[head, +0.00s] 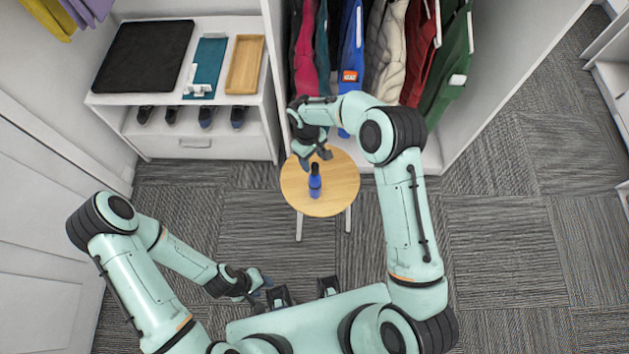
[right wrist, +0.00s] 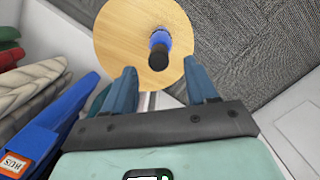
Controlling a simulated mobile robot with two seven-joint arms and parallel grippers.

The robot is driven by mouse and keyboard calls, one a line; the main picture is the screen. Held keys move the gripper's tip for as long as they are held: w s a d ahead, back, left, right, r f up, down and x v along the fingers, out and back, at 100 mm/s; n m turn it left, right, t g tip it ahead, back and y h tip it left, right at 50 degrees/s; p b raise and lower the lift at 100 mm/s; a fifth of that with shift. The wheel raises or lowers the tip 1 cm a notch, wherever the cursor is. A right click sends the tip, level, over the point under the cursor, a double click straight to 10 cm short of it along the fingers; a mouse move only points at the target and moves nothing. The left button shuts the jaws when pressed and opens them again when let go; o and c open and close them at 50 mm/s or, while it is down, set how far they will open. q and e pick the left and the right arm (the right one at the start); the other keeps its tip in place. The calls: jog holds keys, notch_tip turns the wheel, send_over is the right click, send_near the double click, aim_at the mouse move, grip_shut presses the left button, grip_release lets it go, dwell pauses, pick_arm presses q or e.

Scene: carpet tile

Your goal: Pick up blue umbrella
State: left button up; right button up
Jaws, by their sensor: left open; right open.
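The blue umbrella (head: 315,184), short with a black upper part, stands on a small round wooden table (head: 335,200). It also shows in the right wrist view (right wrist: 160,42), beyond my fingertips and roughly between them. My right gripper (head: 318,157) is open and empty, just behind the umbrella in the head view and apart from it. Its two blue-grey fingers (right wrist: 160,80) are spread in the right wrist view. My left gripper (head: 262,285) is low at the left, far from the table, and holds nothing that I can see.
Clothes (head: 400,55) hang in an open closet behind the table, close to my right forearm. A white shelf unit (head: 203,150) with a black mat (head: 145,55), a wooden tray (head: 245,65) and shoes stands at the left. Grey carpet (head: 500,230) is clear to the right.

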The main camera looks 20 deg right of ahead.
aim_at(314, 165)
jog(key=f, duration=0.6)
jog(key=shift+s+d+f, duration=0.3)
jog(key=shift+s+d, duration=0.1)
grip_shut()
